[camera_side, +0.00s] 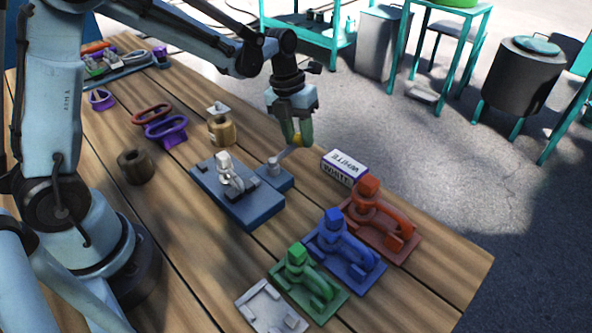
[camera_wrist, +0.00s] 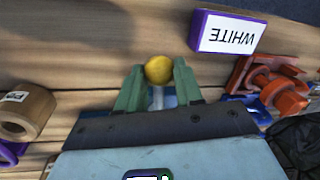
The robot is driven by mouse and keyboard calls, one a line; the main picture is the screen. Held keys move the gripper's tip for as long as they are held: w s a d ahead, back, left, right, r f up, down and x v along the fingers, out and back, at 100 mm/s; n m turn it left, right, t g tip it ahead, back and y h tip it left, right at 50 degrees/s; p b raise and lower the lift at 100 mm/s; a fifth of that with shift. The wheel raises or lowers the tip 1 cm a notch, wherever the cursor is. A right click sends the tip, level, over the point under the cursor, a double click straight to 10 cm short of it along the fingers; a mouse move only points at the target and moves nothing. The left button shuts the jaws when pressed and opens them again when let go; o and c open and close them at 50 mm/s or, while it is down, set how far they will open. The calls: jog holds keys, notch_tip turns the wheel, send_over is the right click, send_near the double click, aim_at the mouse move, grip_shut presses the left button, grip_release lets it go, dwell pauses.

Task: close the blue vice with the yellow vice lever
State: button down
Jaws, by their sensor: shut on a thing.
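The blue vice (camera_side: 259,216) stands on the wooden table in the middle of the side view, a flat base with a small grey-white piece (camera_side: 228,168) on top. The yellow vice lever (camera_side: 297,139) rises from the vice's right end block (camera_side: 277,180) on a slanted grey rod. Its round yellow knob (camera_wrist: 159,69) shows clearly in the wrist view. My gripper (camera_side: 298,143) points down over the vice's right end, its green fingers (camera_wrist: 159,82) on both sides of the knob and shut on it. The fingers partly hide the knob in the side view.
A box marked WHITE (camera_side: 345,167) stands close right of the vice. Red (camera_side: 385,225), blue (camera_side: 345,245) and green (camera_side: 308,284) clamps stand at the front right. A tan spool (camera_side: 222,129) and a dark one (camera_side: 136,167) stand to the left.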

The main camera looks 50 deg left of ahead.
jog(key=shift+d, duration=0.15)
dwell(0.3)
jog(key=c, duration=0.8)
grip_release()
jog(key=shift+o, duration=0.2)
notch_tip(320, 180, up, 12)
jog(key=a, duration=0.2)
jog(key=shift+s+a, duration=0.15)
jog(key=shift+s, duration=0.2)
jog(key=shift+f, duration=0.1)
